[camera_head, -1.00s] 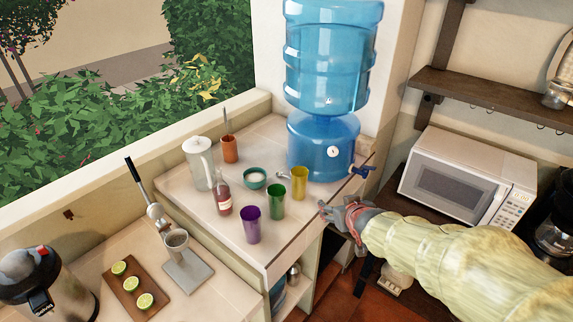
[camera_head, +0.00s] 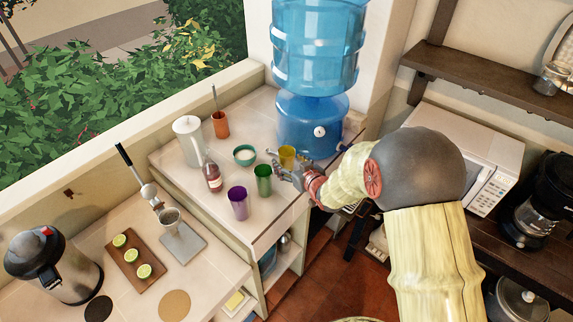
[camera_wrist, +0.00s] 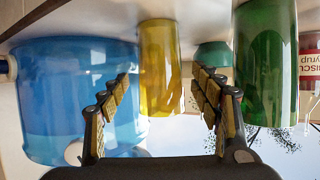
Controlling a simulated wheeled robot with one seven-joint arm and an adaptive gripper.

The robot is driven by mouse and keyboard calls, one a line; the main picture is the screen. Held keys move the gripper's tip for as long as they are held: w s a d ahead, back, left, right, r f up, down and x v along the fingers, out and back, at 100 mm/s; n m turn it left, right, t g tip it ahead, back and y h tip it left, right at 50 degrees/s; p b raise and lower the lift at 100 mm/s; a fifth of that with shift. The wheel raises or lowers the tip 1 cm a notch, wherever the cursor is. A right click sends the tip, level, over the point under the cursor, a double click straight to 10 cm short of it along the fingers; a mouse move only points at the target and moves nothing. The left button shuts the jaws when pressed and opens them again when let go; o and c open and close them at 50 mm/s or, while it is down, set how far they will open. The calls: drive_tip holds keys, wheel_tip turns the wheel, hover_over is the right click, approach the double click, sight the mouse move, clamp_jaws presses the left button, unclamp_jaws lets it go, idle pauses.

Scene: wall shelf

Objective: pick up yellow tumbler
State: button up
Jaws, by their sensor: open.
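The yellow tumbler (camera_head: 287,153) stands upright on the counter in front of the blue water dispenser, its lower part hidden behind my gripper (camera_head: 288,171). In the wrist view, which is upside down, the yellow tumbler (camera_wrist: 160,65) lines up with the gap between the fingertips of my gripper (camera_wrist: 160,84). The fingers are spread wide with nothing held. I cannot tell whether the tumbler is between the tips or just beyond them.
A green tumbler (camera_head: 263,180) stands close beside the gripper, with a purple tumbler (camera_head: 238,203) farther left. A teal bowl (camera_head: 244,155) and a syrup bottle (camera_head: 212,177) are behind them. The water dispenser (camera_head: 312,125) stands close behind the yellow tumbler.

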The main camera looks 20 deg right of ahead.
drive_tip(key=x, duration=0.2)
drive_tip(key=shift+w+f, duration=0.2)
drive_tip(key=c, duration=0.3)
drive_tip(key=c, duration=1.1)
drive_tip(key=shift+r, duration=0.1)
drive_tip(key=shift+c, duration=0.3)
